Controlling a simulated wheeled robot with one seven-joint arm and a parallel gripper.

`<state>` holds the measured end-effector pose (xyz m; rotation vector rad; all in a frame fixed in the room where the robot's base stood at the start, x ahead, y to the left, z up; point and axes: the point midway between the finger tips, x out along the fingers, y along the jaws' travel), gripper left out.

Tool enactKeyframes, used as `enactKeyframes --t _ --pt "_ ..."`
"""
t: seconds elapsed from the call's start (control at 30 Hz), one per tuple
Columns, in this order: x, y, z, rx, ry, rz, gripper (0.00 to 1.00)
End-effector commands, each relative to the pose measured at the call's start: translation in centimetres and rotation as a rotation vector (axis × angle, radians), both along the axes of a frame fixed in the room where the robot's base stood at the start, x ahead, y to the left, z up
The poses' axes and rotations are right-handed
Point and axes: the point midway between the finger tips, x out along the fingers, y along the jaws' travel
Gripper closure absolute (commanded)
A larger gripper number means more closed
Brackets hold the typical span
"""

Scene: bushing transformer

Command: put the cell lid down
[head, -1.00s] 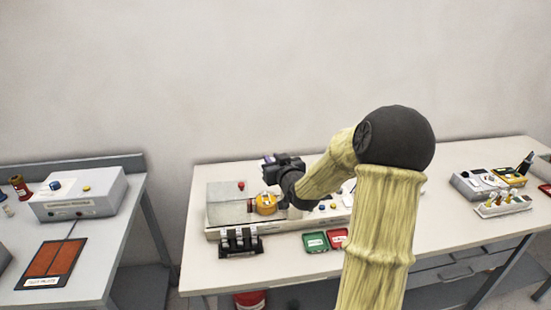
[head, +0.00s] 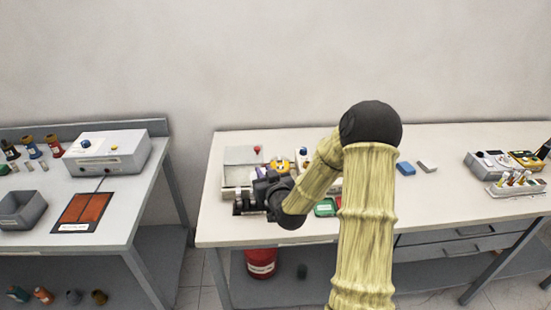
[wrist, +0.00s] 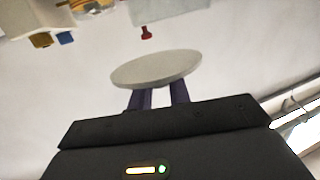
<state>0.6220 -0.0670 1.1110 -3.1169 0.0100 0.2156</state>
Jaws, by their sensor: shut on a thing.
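The cell lid (wrist: 155,68) is a pale round disc in the wrist view. My gripper (wrist: 158,96) is shut on its near edge with two purple fingers. The lid shows no contact with anything else there. In the head view my gripper (head: 264,190) is over the front left of the right bench, and the lid cannot be made out. A yellow-orange round part (head: 281,165) stands just behind the gripper. A grey box (head: 240,156) with a red knob (head: 257,149) is beside it; the red knob also shows in the wrist view (wrist: 147,33).
A dark rack (head: 240,206) is close to my gripper's left. A green tray (head: 325,207) lies right of it, partly behind my arm. A red bucket (head: 261,262) stands below the bench. The right bench's middle is largely clear.

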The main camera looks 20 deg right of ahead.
Motion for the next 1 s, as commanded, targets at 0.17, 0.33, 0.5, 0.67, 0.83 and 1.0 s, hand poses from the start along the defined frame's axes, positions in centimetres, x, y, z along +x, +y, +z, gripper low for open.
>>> enactKeyframes --t 0.17,0.33,0.5,0.67,0.83,1.0 --pt "-1.4 3.3 -5.3 -0.001 0.013 0.01 1.0" --pt "-2.8 5.6 -11.7 -0.012 0.014 0.009 1.0" --pt "-3.5 6.4 -15.7 -0.015 0.012 0.008 1.0" --pt "-3.7 6.6 -17.2 -0.017 0.01 0.008 1.0" --pt "-3.7 6.7 -17.1 -0.017 0.01 0.008 1.0" --pt "-3.7 6.7 -17.1 -0.017 0.01 0.008 1.0"
